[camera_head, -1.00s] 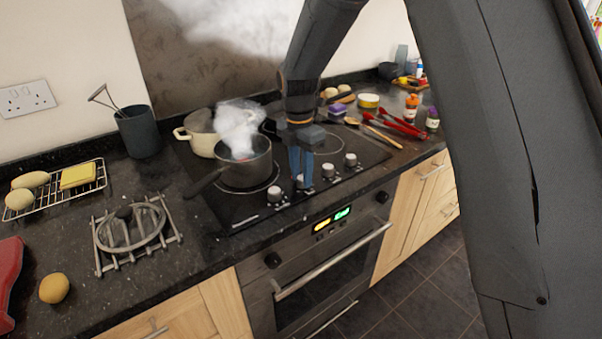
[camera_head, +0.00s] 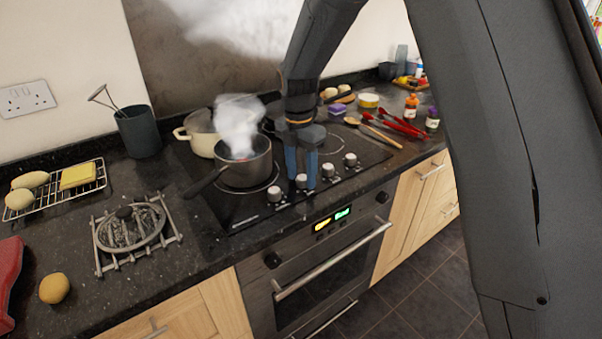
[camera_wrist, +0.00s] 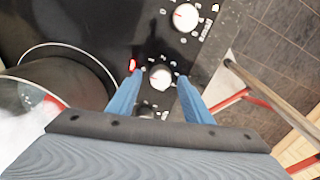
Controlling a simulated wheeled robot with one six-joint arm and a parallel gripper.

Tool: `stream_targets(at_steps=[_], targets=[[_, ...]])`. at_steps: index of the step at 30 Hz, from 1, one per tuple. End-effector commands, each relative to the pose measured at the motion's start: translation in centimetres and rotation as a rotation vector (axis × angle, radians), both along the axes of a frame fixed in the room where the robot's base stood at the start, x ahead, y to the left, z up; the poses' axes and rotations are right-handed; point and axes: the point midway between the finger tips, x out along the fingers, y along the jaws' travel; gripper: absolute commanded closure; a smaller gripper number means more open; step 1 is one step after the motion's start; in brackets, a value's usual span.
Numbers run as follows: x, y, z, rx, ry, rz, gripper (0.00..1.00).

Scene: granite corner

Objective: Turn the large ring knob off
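A row of several silver knobs runs along the right front of the black hob (camera_head: 232,207). My gripper (camera_head: 301,178) points down over this row with its two blue fingers spread. In the wrist view, one knob (camera_wrist: 160,77) stands between the fingertips, with a small gap on each side. A small red light (camera_wrist: 132,65) glows beside that knob. Another knob (camera_wrist: 185,17) is clear of the fingers, and a third (camera_wrist: 147,112) is partly hidden by the gripper. The markings are too small to tell which knob is for the large ring.
A steaming dark saucepan (camera_head: 245,168) stands on a ring left of my gripper, its handle pointing left. A cream pot (camera_head: 200,140) is behind it. The oven handle (camera_head: 335,262) runs below the counter edge.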

Motion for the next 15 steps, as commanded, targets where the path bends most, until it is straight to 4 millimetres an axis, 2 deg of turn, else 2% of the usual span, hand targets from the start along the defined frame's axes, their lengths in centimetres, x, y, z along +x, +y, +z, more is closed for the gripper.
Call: stream_targets(at_steps=[8,15], targets=[[0.1,0.1,0.7,0.001,-0.001,0.000,0.54],[0.3,0.2,4.5,0.001,-0.004,0.000,0.54]])
